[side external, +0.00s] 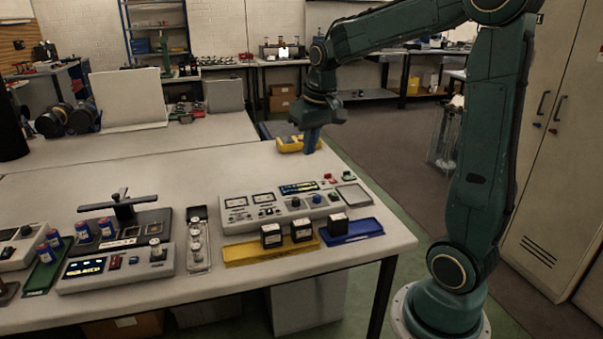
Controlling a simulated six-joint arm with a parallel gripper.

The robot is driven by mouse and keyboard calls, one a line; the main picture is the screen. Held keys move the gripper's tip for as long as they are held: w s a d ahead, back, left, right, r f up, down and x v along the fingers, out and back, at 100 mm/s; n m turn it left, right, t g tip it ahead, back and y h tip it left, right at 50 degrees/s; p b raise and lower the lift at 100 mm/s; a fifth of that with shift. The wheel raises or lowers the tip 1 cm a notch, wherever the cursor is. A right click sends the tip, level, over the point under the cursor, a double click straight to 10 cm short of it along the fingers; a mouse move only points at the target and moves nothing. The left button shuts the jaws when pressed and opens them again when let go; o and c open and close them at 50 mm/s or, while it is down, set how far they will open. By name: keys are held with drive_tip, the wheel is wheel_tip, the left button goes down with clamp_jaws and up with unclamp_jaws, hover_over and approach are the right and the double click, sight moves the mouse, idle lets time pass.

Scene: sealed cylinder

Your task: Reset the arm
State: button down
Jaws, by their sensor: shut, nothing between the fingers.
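My gripper (312,140) points down at the far right part of the white table (330,255). It is shut and empty, above or just in front of a yellow tray (290,145) at the table's far edge. I cannot tell whether the fingertips touch the tray or the table.
A grey control console (280,203) stands in front of my gripper, with a yellow tray (250,252) and a blue tray (360,232) holding dark blocks. Blue-red cylinders (105,228) and a second console (115,268) are at left. The table's middle is clear.

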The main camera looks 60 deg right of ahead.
drive_tip(key=s+a+r+n+t, duration=0.1)
drive_tip(key=s+a+n, duration=0.1)
drive_tip(key=s+a, duration=0.6)
drive_tip(key=s+a+n+t+y, duration=0.1)
drive_tip(key=s+a+n+t, duration=0.1)
drive_tip(key=s+a, duration=0.6)
drive_tip(key=shift+s+r+n, duration=0.3)
drive_tip(key=shift+r+n, duration=0.1)
drive_tip(key=shift+w+d+r, duration=0.1)
drive_tip(key=shift+w, duration=0.05)
